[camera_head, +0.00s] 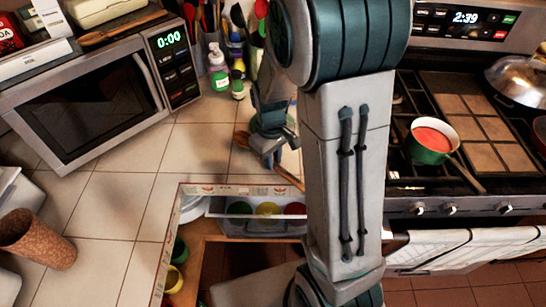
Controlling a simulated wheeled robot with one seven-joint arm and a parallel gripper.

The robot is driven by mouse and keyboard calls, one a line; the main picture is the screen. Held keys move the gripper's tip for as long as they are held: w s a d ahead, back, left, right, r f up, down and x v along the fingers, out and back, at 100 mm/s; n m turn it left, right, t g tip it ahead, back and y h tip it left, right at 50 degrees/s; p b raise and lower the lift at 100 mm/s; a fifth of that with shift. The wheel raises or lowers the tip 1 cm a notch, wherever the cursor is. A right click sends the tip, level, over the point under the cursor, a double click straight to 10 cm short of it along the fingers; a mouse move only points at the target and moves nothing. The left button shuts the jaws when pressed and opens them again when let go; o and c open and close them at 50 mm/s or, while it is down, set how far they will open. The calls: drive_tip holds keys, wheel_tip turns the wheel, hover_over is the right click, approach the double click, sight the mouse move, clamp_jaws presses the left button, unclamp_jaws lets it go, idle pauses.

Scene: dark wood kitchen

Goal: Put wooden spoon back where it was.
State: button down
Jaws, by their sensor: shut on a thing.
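A wooden spoon (290,178) is held by my gripper (273,158) over the tiled counter near its front edge. Its bowl end points left and its handle runs down to the right, partly hidden behind my arm. My gripper is shut on the spoon, partly covered by my arm. Another wooden spoon-like utensil (122,29) lies on top of the microwave (95,95). I cannot tell whether the held spoon touches the counter.
An open drawer (222,227) with coloured round items is below my gripper. Bottles (218,75) and utensils stand behind. A stove with a green pot (428,152) of red contents is at right. A brown cup (40,240) lies at left. The counter before the microwave is clear.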

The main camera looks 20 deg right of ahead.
drive_tip(key=shift+f+b, duration=0.3)
drive_tip(key=shift+f, duration=0.1)
drive_tip(key=c, duration=1.3)
unclamp_jaws()
drive_tip(key=shift+o, duration=0.2)
wheel_tip(320, 180, up, 14)
drive_tip(key=shift+w+a, duration=0.15)
drive_tip(key=shift+w, duration=0.15)
